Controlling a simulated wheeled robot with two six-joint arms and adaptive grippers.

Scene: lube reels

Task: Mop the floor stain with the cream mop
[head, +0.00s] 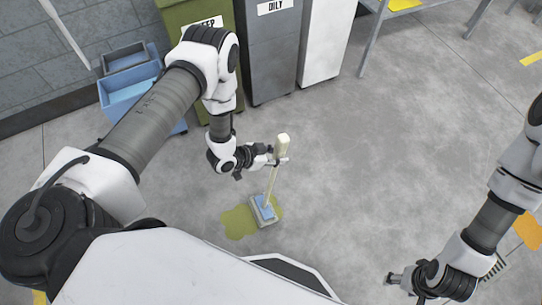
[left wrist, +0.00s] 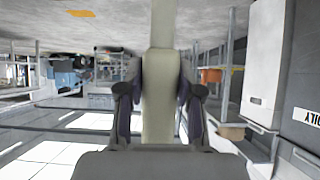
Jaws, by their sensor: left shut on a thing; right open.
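The cream mop (head: 271,182) stands nearly upright, tilted slightly, in the head view. Its flat blue and grey head (head: 263,210) rests on the right part of the yellow-green floor stain (head: 236,222). My left gripper (head: 277,160) is shut on the upper part of the mop's handle. In the left wrist view the cream handle (left wrist: 158,95) runs between both fingers. My right gripper (head: 397,281) is open and empty at the lower right of the head view, apart from the mop and the stain. The mop head hides part of the stain.
Blue mop buckets (head: 128,82) stand at the upper left. A green bin (head: 197,22), a grey bin (head: 270,50) and a white cabinet (head: 325,40) line the back. A metal-legged table (head: 372,40) stands at the upper right. The floor right of the mop is clear.

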